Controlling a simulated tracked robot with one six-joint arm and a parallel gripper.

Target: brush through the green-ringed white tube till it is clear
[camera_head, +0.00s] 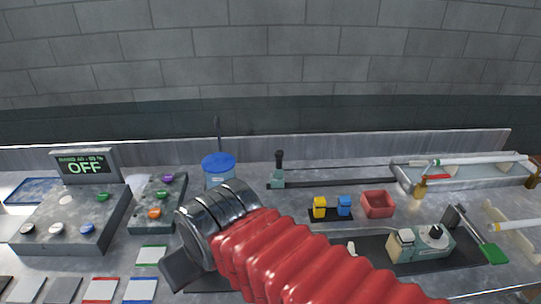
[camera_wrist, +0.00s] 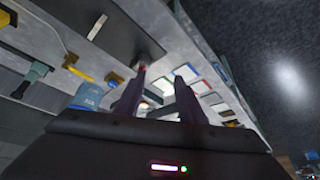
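The white tube (camera_head: 485,160) with a green ring near its left end lies at the back right in the head view, along a grey trough. My gripper (camera_head: 183,268) is low at the left centre in the head view, mostly hidden behind its wrist, far from the tube. In the wrist view my gripper (camera_wrist: 160,80) shows two dark fingers apart, with nothing held between them. A thin dark rod stands up from a blue container (camera_head: 218,168); I cannot tell whether it is a brush. The tube's inside is not visible.
A grey trough (camera_head: 455,182) also holds a red-ringed piece. A yellow-ringed tube (camera_head: 515,224) lies at right. A red bin (camera_head: 378,204), a green device (camera_head: 425,244) and a long dark bar (camera_head: 340,183) occupy the bench. A panel (camera_head: 80,215) reads OFF at left.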

